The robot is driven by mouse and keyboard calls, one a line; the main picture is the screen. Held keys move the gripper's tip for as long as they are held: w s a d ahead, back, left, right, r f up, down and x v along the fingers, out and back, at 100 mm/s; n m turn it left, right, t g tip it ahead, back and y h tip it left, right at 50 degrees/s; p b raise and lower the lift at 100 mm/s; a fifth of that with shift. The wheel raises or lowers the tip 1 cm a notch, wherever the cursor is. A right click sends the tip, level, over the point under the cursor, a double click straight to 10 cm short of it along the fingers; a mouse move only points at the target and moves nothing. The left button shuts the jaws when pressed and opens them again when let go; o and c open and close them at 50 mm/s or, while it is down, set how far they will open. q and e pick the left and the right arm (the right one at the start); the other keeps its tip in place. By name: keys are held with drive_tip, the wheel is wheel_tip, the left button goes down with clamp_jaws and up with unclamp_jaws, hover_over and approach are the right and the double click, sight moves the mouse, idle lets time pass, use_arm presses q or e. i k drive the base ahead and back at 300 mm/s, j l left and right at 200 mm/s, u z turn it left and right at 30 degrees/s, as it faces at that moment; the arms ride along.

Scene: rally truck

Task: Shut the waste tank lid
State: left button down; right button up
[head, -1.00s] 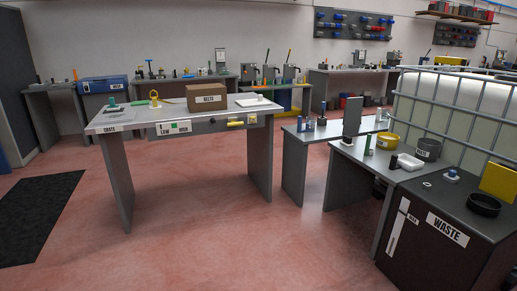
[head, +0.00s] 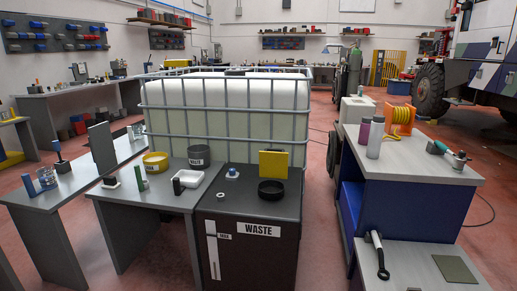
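The waste tank (head: 262,252) is a dark cabinet with a WASTE label, standing near the middle of the head view. A black round ring (head: 271,191) sits on its top. Just behind the ring a square yellow plate (head: 273,164) stands upright like a raised lid; whether it is hinged there I cannot tell. A small white and blue piece (head: 232,174) and a pale ring (head: 221,196) are also on the tank top. Neither of my grippers is in view.
A caged white container (head: 225,108) stands behind the tank. To its left, a grey table (head: 130,190) holds a yellow bowl (head: 155,161), a grey pot (head: 198,155) and a white tray (head: 190,179). A blue workbench (head: 420,210) stands right, with floor between.

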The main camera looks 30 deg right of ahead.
sight(273, 164)
drive_tip(key=i+l+z, duration=0.15)
drive_tip(key=i+z, duration=0.25)
drive_tip(key=i+l+z, duration=0.1)
drive_tip(key=i+z, duration=0.15)
drive_tip(key=z, duration=0.2)
drive_tip(key=i+z, duration=0.4)
drive_tip(key=i+j+z, duration=0.2)
drive_tip(key=z, duration=0.25)
drive_tip(key=i+j, duration=0.05)
drive_tip(key=i, duration=0.05)
